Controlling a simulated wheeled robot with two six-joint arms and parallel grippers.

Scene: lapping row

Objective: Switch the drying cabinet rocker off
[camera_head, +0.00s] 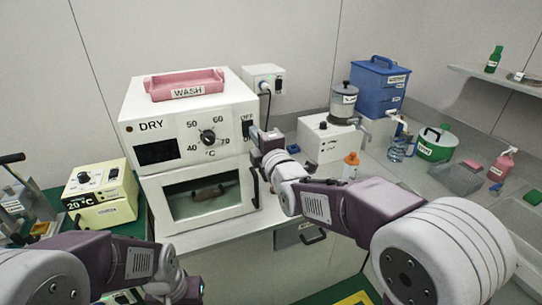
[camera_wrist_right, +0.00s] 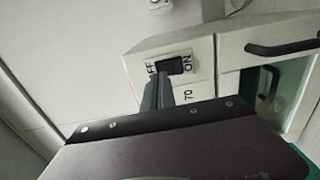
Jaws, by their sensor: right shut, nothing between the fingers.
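The drying cabinet (camera_head: 187,112) is a white box marked DRY, with a temperature dial (camera_head: 208,137) and a glass-fronted door below. Its rocker (camera_wrist_right: 173,66) is a small black switch on a white plate in the right wrist view, between an OFF label on the left and an ON label on the right. Which side is pressed in, I cannot tell. My right gripper (camera_wrist_right: 160,77) is shut and empty, its tips at the OFF end of the rocker; contact is unclear. In the head view my right gripper (camera_head: 256,132) partly covers the rocker area.
A pink WASH tray (camera_head: 186,84) sits on the cabinet. A white socket box (camera_head: 264,79) is on the wall behind. A yellow 20 °C unit (camera_head: 101,192) stands left. The cabinet's door handle (camera_head: 255,188) projects below my right gripper.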

